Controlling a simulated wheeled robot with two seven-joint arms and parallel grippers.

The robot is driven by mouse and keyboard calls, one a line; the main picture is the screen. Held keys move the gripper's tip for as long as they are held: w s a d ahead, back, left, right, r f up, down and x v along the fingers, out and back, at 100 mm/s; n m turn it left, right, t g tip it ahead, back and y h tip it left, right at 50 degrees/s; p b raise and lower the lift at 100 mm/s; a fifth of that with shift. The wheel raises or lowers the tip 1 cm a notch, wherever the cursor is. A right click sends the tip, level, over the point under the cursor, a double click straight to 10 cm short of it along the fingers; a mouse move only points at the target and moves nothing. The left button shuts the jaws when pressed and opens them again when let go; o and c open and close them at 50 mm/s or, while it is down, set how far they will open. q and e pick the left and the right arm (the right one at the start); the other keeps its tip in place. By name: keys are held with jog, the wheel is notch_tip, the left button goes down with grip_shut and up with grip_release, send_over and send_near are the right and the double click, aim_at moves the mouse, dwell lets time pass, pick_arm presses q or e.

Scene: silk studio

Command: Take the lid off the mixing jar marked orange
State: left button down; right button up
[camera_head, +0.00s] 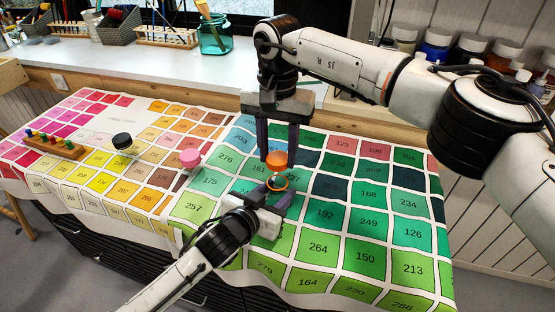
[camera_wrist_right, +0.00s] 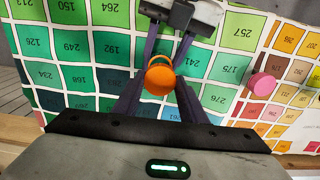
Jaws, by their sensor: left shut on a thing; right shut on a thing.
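The orange lid (camera_head: 277,159) is between the fingers of my right gripper (camera_head: 277,152), which is shut on it from above. The lid also shows in the right wrist view (camera_wrist_right: 159,80). Just below it is the small clear jar (camera_head: 278,183) with an orange ring. My left gripper (camera_head: 277,193) is shut on this jar from the front. The lid appears to be above the jar with a narrow gap, but I cannot tell for sure whether they touch. In the right wrist view the orange ring (camera_wrist_right: 161,58) shows partly behind the lid.
A black-lidded jar (camera_head: 122,142) and a pink lid or jar (camera_head: 190,158) stand left on the numbered colour cloth (camera_head: 317,247). A wooden rack of small coloured pegs (camera_head: 55,146) lies far left. Paint jars (camera_head: 436,46) and a teal brush jar (camera_head: 215,38) stand behind.

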pick_arm(q)
jog(key=c, duration=1)
grip_release()
jog(key=shift+s, duration=0.1)
